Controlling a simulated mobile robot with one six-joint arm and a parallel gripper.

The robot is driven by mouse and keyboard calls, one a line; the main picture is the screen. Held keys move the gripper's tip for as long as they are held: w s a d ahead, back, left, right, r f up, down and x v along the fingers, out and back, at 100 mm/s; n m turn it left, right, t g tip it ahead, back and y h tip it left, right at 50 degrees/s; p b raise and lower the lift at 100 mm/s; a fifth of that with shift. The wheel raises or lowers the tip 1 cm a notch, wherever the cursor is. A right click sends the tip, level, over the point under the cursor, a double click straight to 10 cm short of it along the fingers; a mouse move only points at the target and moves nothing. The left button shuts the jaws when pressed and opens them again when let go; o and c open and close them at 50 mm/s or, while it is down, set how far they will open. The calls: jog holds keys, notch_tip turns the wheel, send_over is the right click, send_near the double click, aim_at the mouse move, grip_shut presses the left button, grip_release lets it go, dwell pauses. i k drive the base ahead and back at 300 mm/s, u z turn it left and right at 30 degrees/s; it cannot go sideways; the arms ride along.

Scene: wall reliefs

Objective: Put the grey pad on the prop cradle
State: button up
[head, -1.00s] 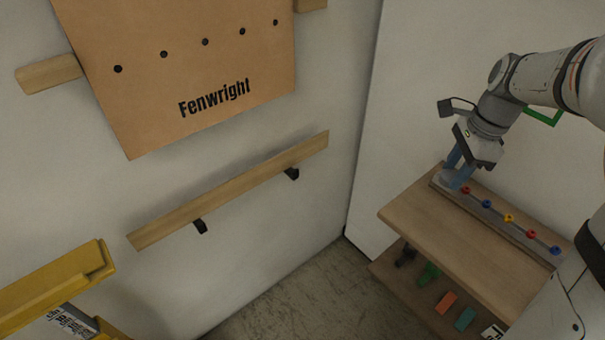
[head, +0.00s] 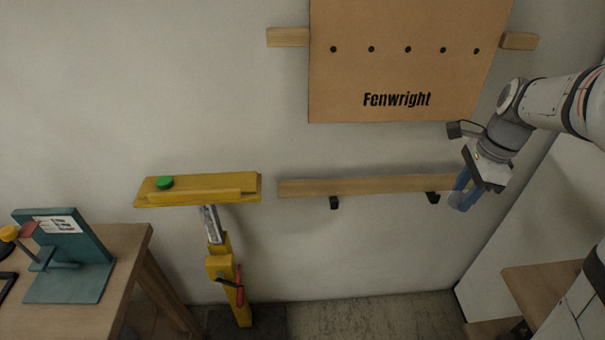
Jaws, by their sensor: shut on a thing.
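A yellow prop (head: 222,262) stands against the wall left of centre. Its cradle (head: 215,192) is a yellow channel on top, with a green round pad (head: 165,183) at its left end and bare yellow along the middle and right. My gripper (head: 462,198) is at the right, in front of the right end of the wooden wall rail and well apart from the cradle. Its blue fingers point down and are shut on the grey pad, which is too small and too covered to make out clearly.
A wooden rail (head: 360,186) on black brackets runs between the cradle and my gripper. A Fenwright board (head: 410,60) hangs above. A table (head: 125,262) with a green fixture (head: 75,240) stands at the left. A wooden shelf (head: 540,285) is lower right.

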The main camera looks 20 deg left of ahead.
aim_at(232, 182)
jog(key=i, duration=0.5)
jog(key=u, duration=1.95)
jog(key=i, duration=0.5)
